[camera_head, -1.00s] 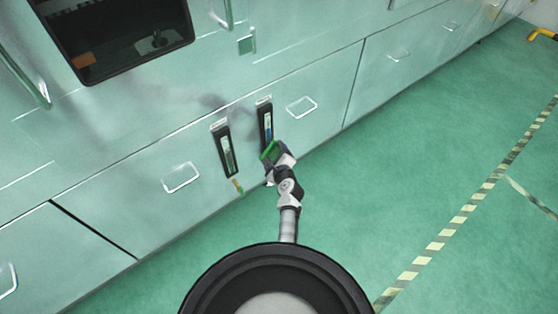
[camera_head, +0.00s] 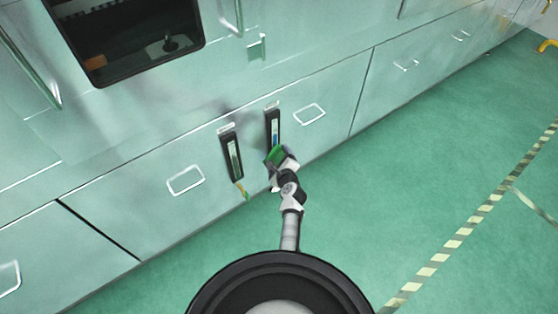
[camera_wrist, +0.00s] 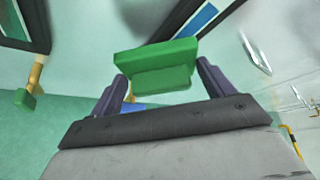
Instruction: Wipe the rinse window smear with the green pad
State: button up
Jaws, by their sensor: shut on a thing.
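My gripper (camera_head: 274,163) is in front of the lower cabinet panel in the head view. In the wrist view my gripper (camera_wrist: 160,90) is shut on the green pad (camera_wrist: 156,60), which sits between its two dark fingers. A dark window (camera_head: 125,40) with an orange item inside is at the upper left. I cannot make out a clear smear on it. A faint greyish patch shows on the panel above the holders, but I cannot tell what it is.
Two dark upright holders, left (camera_head: 231,152) and right (camera_head: 272,124), are mounted on the panel close to my gripper. A yellow-handled tool with a green end (camera_head: 242,190) hangs below the left one. Metal handles (camera_head: 186,180) protrude. Green floor (camera_head: 400,190) at right is clear.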

jog(key=shift+w+a, duration=0.5)
jog(key=shift+w, duration=0.2)
